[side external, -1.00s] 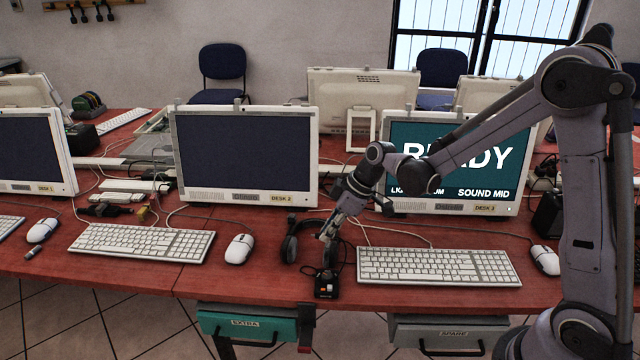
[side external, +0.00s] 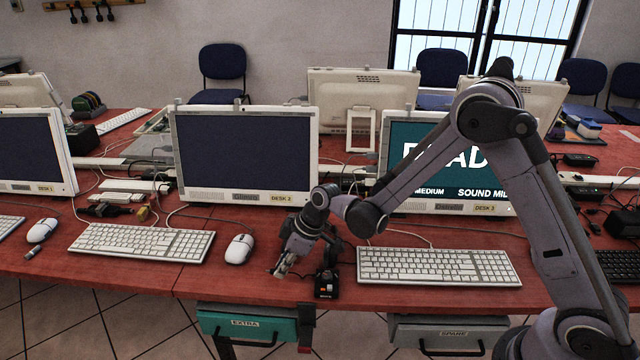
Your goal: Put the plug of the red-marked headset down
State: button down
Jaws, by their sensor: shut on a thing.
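My gripper (side external: 282,268) is low over the red desk top, between the white mouse at Desk 2 and the small black box. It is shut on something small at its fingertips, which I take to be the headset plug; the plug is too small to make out. I cannot tell whether it touches the desk. The dark headset (side external: 328,257) is mostly hidden behind my wrist, just right of the gripper. No red mark on the headset can be made out.
A black box (side external: 326,285) with an orange-red spot stands at the desk's front edge. The white mouse (side external: 239,249) is to the left, the Desk 3 keyboard (side external: 438,266) to the right. The Desk 2 monitor (side external: 245,155) stands behind. Bare desk lies in front of the mouse.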

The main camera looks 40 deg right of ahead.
aim_at(279, 284)
jog(key=shift+f, duration=1.85)
jog(key=c, duration=1.4)
grip_release()
jog(key=shift+f, duration=0.1)
jog(key=shift+o, duration=0.2)
jog(key=s+d+r+m+t+h, duration=0.15)
jog(key=s+d+r, duration=0.3)
jog(key=r, duration=0.55)
jog(key=s+d+r+m, duration=0.2)
jog(key=s+d+r, duration=0.3)
jog(key=r, duration=0.5)
jog(key=s+d+r+m+t+h, duration=0.1)
jog(key=s+d+m, duration=0.1)
jog(key=s, duration=0.4)
jog(key=s+d+r+m+t+h, duration=0.1)
jog(key=s+d+r+m, duration=0.1)
jog(key=s, duration=0.5)
jog(key=shift+m, duration=0.75)
